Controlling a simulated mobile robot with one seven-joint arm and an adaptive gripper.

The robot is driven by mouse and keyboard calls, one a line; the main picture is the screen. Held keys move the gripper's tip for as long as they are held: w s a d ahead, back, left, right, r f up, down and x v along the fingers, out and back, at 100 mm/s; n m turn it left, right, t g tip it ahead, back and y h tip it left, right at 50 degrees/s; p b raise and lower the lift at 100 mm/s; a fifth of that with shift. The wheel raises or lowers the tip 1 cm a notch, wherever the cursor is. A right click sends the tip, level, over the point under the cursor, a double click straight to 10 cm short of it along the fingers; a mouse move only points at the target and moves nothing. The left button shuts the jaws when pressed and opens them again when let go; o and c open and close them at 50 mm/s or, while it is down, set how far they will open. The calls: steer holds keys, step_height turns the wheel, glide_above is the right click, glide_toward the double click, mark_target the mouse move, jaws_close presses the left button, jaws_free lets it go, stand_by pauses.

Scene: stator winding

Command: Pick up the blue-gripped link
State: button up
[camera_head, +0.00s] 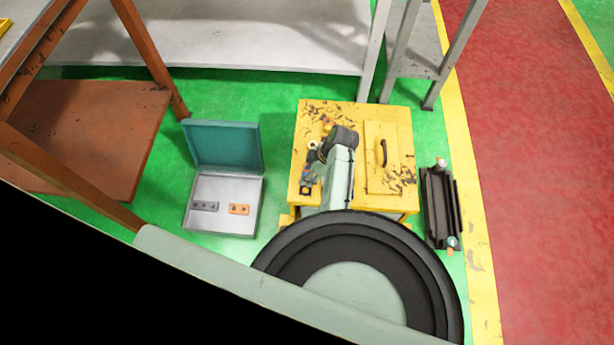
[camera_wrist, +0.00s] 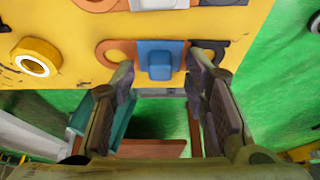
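The blue-gripped link (camera_wrist: 159,62) is at the edge of the yellow crate top, upper middle of the wrist view, with its raised blue grip facing the camera. An orange plate with a round hole shows on its left and a dark plate on its right; I cannot tell whether these belong to it. My gripper (camera_wrist: 160,70) is open, its dark fingers on either side of the blue grip with small gaps showing. In the head view a small blue spot (camera_head: 306,189) shows beside my arm on the crate's left; my fingers are too small to tell there.
The yellow crate (camera_head: 345,112) has a handled lid panel (camera_head: 383,175) on its right. An open teal-lidded case (camera_head: 223,147) at left holds a grey link (camera_head: 204,206) and an orange link (camera_head: 239,209). A dark rack (camera_head: 440,205) stands right. A yellow ring (camera_wrist: 35,60) lies nearby.

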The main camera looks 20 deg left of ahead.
jaws_close()
stand_by(0.3)
steer(key=shift+r, duration=0.1)
